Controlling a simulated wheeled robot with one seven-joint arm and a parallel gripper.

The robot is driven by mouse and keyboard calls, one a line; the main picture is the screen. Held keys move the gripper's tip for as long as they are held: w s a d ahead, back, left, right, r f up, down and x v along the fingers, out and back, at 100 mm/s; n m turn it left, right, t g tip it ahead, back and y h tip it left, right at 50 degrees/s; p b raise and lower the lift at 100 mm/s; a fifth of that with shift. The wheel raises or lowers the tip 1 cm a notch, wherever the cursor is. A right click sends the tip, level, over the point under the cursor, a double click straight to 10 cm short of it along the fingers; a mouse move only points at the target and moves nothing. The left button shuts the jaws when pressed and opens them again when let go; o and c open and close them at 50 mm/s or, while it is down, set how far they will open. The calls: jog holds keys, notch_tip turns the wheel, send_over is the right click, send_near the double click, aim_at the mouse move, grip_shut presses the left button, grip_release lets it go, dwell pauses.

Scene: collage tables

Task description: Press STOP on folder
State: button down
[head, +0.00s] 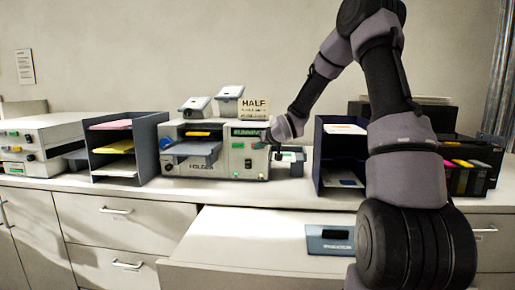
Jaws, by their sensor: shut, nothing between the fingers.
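The folder (201,168) is a light grey machine marked FOLDER on the counter, left of the picture's middle. Its green display (248,132) reads RUNNING. Below the display, a green button (238,145) shows on the front panel, with small dark controls near it. I cannot make out a STOP label at this size. My gripper (268,138) is at the panel's right edge, level with the display and green button, pointing left. Its fingers are small and dark here, and shut with nothing held. I cannot tell whether they touch the panel.
A sign reading HALF (254,105) stands behind the folder. A dark paper sorter (126,146) is to its left, and another (341,155) to its right.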

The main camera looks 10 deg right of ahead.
jog(key=shift+w+d, duration=0.15)
jog(key=shift+w, duration=0.25)
dwell(0.6)
dwell(0.3)
jog(key=shift+s+a, duration=0.25)
jog(key=shift+s, duration=0.55)
jog(key=shift+s, duration=0.1)
jog(key=s, duration=0.1)
jog(key=s+a, duration=0.1)
jog(key=s, duration=0.2)
jog(key=shift+s+a, duration=0.3)
jog(key=shift+r, duration=0.1)
